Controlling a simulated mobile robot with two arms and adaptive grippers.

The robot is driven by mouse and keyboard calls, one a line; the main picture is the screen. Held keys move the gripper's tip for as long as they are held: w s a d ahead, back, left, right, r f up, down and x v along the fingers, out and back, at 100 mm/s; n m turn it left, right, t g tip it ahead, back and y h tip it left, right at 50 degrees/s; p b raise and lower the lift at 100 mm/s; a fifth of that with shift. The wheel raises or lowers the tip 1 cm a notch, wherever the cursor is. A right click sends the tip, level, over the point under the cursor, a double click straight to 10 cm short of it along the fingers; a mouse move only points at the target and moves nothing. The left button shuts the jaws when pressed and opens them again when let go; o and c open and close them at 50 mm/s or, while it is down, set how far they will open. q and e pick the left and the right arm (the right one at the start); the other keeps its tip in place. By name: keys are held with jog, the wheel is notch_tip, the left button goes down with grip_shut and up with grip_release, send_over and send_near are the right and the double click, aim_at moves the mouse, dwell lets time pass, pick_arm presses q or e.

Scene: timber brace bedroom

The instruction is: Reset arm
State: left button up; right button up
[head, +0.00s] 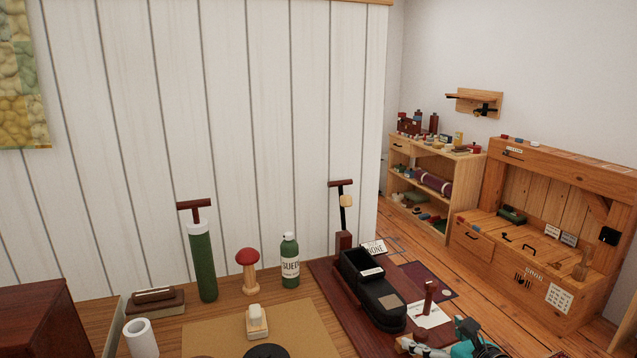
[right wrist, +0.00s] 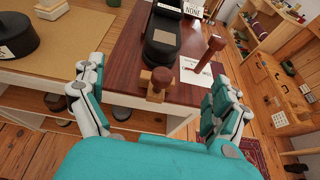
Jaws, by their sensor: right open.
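My right gripper (head: 466,336) is at the bottom right of the head view, partly cut off by the lower edge. In the right wrist view, its teal and grey fingers (right wrist: 155,100) are spread wide apart with nothing held between them. Beyond them is a small wooden piece with a dark round knob (right wrist: 158,82), at the near edge of the dark red board. The knobbed piece appears apart from both fingers. My left gripper is not in view.
A black shoe-like block (head: 372,290) and an upright brown handle (head: 428,297) stand on the dark red board (head: 322,278). A green pump (head: 202,262), green bottle (head: 290,262) and white roll (head: 141,338) stand left. A wooden bench (head: 530,262) is at right.

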jog(key=s+a+f+m+g+h, duration=0.1)
jog(key=s+a+f+m+g, duration=0.2)
jog(key=s+a+f+m, duration=1.05)
jog(key=s+d+f+m+g+h, duration=0.25)
jog(key=s+d+m, duration=0.35)
jog(key=s+m, duration=0.45)
jog(key=s+d+f+m+g+h, duration=0.15)
jog(key=s+d+m+g, duration=0.3)
jog(key=s+m, duration=0.65)
jog(key=w+f+m, duration=0.2)
jog(key=w+f, duration=0.1)
jog(key=f, duration=2.1)
pick_arm(q)
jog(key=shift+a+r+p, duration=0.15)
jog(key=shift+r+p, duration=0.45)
jog(key=shift+p, duration=0.05)
pick_arm(e)
jog(key=s+d+f+g, duration=0.1)
jog(key=s+d+f, duration=0.2)
jog(key=s+f, duration=1.4)
jog(key=shift+d+g+y, duration=0.15)
jog(key=shift+g+y, duration=0.15)
jog(key=shift+g, duration=0.1)
